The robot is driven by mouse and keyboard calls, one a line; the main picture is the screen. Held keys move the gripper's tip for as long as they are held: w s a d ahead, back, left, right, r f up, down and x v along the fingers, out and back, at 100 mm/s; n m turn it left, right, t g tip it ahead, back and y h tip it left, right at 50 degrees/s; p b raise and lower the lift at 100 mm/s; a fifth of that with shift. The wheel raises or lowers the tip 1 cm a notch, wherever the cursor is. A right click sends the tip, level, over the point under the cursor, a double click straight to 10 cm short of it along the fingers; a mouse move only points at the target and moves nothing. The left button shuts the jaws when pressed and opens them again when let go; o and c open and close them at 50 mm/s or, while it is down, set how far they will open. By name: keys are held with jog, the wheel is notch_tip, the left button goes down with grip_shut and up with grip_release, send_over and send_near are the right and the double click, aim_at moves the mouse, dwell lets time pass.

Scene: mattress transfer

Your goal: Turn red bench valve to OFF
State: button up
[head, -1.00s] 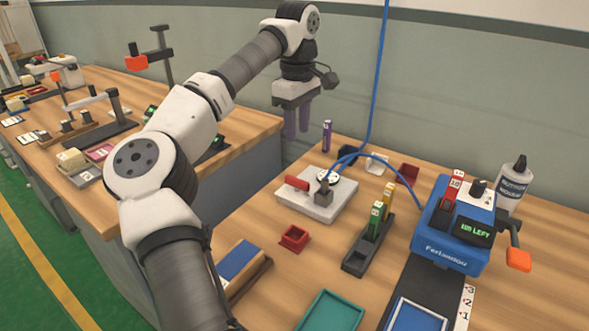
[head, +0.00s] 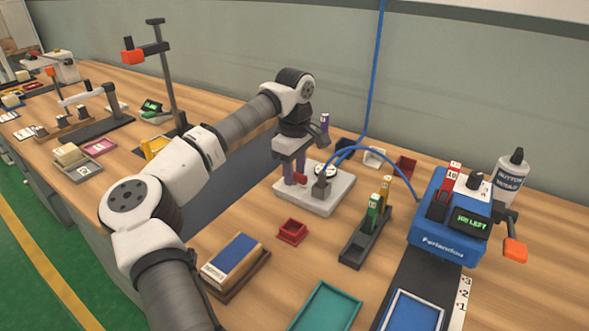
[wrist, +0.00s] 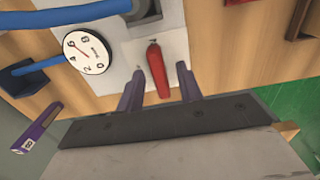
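The red bench valve handle (head: 300,179) sticks out to the left of its grey valve body (head: 320,188) on a pale plate (head: 338,197). In the wrist view the red handle (wrist: 158,72) points toward my gripper. My gripper (head: 295,178) is low at the plate's left side, fingers pointing down. In the wrist view its purple fingers (wrist: 158,88) are open, one on each side of the handle, with a gap to both. A round white gauge (wrist: 87,49) with a red needle sits beside the valve. My fingers partly hide the handle in the head view.
A blue hose (head: 385,156) arches from the valve to the right. A small red tray (head: 292,232) and a dark holder with coloured pieces (head: 358,245) stand in front. A blue machine (head: 445,225) is at right. A purple piece (wrist: 37,127) stands behind my gripper.

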grip_shut()
jog(key=shift+n, duration=0.4)
jog(key=n+p, duration=0.1)
jog(key=n, duration=0.2)
jog(key=shift+n, duration=0.3)
jog(key=n, duration=0.4)
jog(key=shift+n, duration=0.3)
jog(key=n, duration=0.8)
jog(key=shift+n, duration=0.4)
